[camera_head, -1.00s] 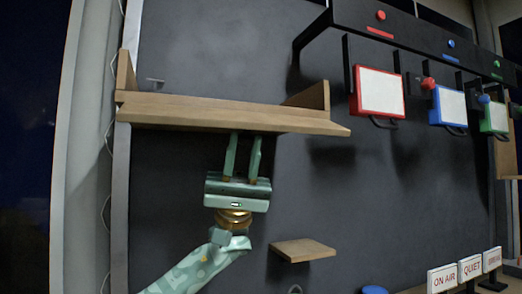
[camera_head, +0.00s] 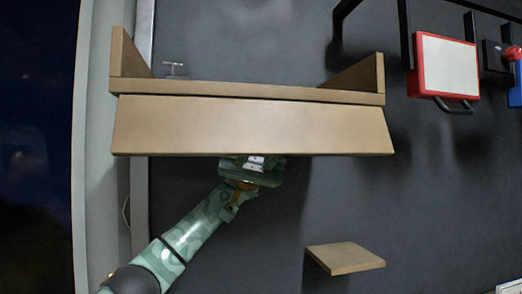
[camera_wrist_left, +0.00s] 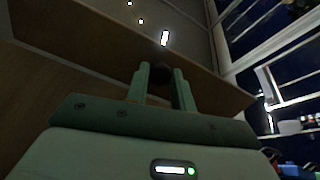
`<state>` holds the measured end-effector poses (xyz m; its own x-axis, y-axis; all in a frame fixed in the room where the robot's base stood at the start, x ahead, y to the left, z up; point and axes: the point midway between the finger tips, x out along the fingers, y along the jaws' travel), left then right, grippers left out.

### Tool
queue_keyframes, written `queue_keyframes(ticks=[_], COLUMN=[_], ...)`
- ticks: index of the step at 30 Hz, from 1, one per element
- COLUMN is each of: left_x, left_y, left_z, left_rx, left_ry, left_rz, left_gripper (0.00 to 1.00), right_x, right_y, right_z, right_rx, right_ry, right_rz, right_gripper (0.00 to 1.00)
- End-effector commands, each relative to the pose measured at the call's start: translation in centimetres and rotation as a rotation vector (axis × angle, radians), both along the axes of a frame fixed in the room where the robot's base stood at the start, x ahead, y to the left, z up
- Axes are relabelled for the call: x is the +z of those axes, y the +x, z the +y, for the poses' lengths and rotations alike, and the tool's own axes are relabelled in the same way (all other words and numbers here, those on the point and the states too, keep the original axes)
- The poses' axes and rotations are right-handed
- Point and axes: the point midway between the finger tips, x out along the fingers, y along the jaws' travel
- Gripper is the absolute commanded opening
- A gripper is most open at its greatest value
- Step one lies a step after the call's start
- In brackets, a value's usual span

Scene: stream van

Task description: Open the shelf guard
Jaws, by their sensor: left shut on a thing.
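The shelf guard (camera_head: 252,126) is a long wooden board along the front of the wooden shelf (camera_head: 245,90). It slopes outward and down from the shelf's front edge, with its lower edge toward me. My left gripper (camera_head: 252,168) is below the guard in the head view; the board hides its fingers. In the left wrist view the gripper (camera_wrist_left: 161,82) has both fingers against a small dark knob (camera_wrist_left: 158,74) at the wooden board and is shut on it. My right gripper is in neither view.
A small wooden ledge (camera_head: 345,257) juts from the dark wall at lower right. A red-framed panel (camera_head: 446,67) hangs at upper right. A small metal fitting (camera_head: 174,69) is on the wall above the shelf. The wall between ledge and shelf is clear.

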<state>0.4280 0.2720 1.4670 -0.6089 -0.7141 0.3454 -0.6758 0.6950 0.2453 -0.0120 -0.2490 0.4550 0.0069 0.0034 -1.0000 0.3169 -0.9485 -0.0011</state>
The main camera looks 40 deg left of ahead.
Motion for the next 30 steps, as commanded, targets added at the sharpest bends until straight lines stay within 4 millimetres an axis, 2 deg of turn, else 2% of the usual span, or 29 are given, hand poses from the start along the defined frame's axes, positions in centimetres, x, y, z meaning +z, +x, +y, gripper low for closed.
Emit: queue_keyframes(ticks=[18,19,21,30], left_x=[0.27,0.27,0.26,0.17], left_y=[-0.06,-0.06,-0.06,-0.04], left_z=[0.04,0.04,0.04,0.0], left_rx=[0.001,0.001,0.001,0.001], left_ry=[0.026,0.026,0.026,0.029], left_rz=[-0.03,-0.03,-0.03,-0.028], left_gripper=[0.0,0.3,0.46,0.46], right_x=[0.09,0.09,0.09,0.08], right_y=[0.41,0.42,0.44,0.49], right_z=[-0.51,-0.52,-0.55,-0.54], right_rx=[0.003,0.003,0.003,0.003], right_ry=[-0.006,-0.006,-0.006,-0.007], right_rz=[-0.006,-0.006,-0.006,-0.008], right_gripper=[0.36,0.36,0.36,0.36])
